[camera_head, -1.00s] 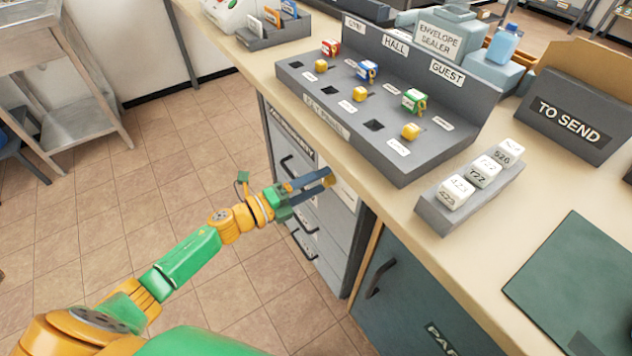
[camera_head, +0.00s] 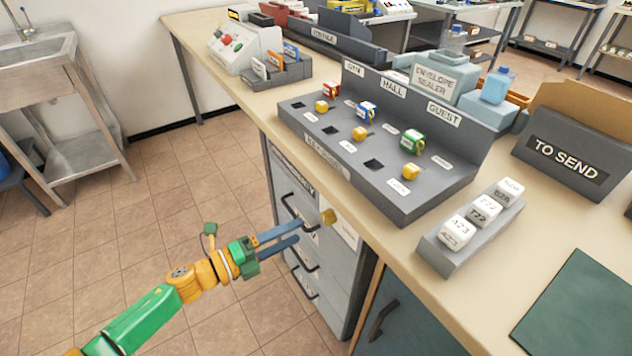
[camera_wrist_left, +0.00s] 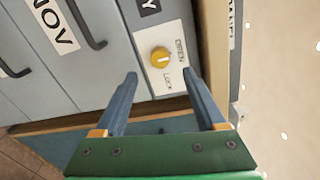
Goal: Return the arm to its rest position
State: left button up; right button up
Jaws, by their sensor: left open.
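My left arm comes in from the lower left in the head view. Its left gripper (camera_head: 297,231) is open and empty, in front of the grey drawer cabinet (camera_head: 300,237) under the counter. A yellow knob (camera_head: 328,216) sits on a light panel at the cabinet's upper right, a little beyond the fingertips. In the left wrist view the knob (camera_wrist_left: 160,57) shows between and beyond the two spread fingers (camera_wrist_left: 160,82), apart from them. The panel around it carries the words OPEN and LOCK. My right gripper is not in view.
The counter (camera_head: 400,222) overhangs the cabinet. On it stand a grey key board (camera_head: 425,203) with coloured pieces, a stand with white numbered blocks (camera_head: 457,232), and a TO SEND box (camera_head: 567,152). A metal sink table (camera_head: 75,100) stands far left. The floor (camera_head: 150,220) between is clear.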

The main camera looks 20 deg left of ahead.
pick_arm(q)
jog(key=s+a+f+n+g+y, duration=0.1)
jog(key=s+a+f+n+y, duration=0.15)
jog(key=f+n, duration=0.35)
jog(key=s+a+f+n+y, duration=0.1)
jog(key=a+f+n+y, duration=0.25)
jog(key=f, duration=0.45)
jog(key=s+a+f+n+g+y, duration=0.1)
jog(key=s+a+f+n+y, duration=0.15)
jog(key=f+n, duration=0.3)
jog(key=s+d+f+n+g+y, duration=0.2)
jog(key=s+f+n+g, duration=0.3)
jog(key=s+f, duration=0.6)
jog(key=s+d+f+n+g, duration=0.2)
jog(key=s+d+f+g, duration=0.1)
jog(key=s, duration=0.4)
jog(key=s+d+f+n+g, duration=0.2)
jog(key=s+d+f+n, duration=0.15)
jog(key=s, duration=0.45)
notch_tip(320, 180, up, 12)
jog(key=s+p, duration=0.1)
jog(key=p, duration=1.1)
jog(key=shift+s+a+g+p, duration=0.15)
jog(key=shift+g+p, duration=0.15)
jog(key=shift+p, duration=0.1)
jog(key=shift+r, duration=0.1)
